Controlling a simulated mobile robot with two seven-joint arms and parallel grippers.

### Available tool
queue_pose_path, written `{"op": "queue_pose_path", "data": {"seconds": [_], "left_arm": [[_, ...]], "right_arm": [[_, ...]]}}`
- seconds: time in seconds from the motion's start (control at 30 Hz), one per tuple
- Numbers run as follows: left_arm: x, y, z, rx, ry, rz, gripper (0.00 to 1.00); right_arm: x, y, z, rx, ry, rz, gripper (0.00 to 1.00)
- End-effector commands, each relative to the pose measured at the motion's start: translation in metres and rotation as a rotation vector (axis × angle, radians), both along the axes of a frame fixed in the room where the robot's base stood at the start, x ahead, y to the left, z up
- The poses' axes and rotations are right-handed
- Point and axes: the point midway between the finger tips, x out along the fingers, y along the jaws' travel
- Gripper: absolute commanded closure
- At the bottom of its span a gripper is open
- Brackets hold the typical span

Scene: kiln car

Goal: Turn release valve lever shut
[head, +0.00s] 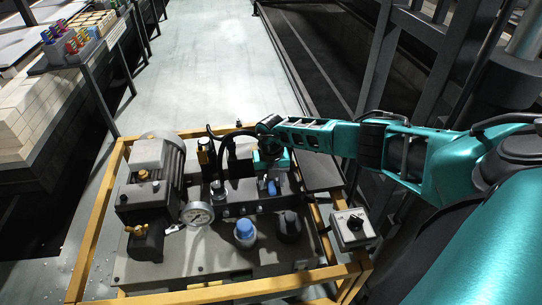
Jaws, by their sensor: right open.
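My right arm reaches in from the right over a hydraulic power unit (200,262), and my right gripper (268,168) points down above its valve block (240,193). The gripper is open; its fingertips are small and partly hidden by its own teal body. A small blue part (272,187) shows just below the gripper on the valve block. I cannot tell whether it is the release valve lever or whether the gripper touches it. No lever can be made out clearly, and its angle cannot be read. My left gripper is not in view.
A yellow frame (93,232) surrounds the unit. A motor (157,170), pressure gauge (197,214), blue cap (245,232) and black cap (289,226) stand near the valve block. A switch box (353,227) is at right. Clear floor (220,60) lies behind.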

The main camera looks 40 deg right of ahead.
Motion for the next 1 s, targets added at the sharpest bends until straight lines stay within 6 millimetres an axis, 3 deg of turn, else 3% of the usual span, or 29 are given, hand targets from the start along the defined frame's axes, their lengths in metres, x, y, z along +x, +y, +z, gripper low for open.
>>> {"op": "queue_pose_path", "data": {"seconds": [0.17, 0.3, 0.5, 0.7, 1.0], "left_arm": [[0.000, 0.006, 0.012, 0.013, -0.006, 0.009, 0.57], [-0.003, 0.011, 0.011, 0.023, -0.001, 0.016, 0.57], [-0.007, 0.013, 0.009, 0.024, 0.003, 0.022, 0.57], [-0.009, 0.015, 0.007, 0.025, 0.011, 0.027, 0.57], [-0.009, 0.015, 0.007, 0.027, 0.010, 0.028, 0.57]], "right_arm": [[0.001, -0.001, 0.043, -0.001, -0.004, 0.002, 0.48], [0.000, -0.001, 0.073, 0.000, -0.002, 0.001, 0.48], [0.001, -0.001, 0.104, 0.000, -0.002, -0.001, 0.48], [0.000, 0.000, 0.116, 0.000, -0.001, -0.001, 0.48], [0.000, 0.000, 0.116, 0.001, 0.000, -0.001, 0.48]]}}
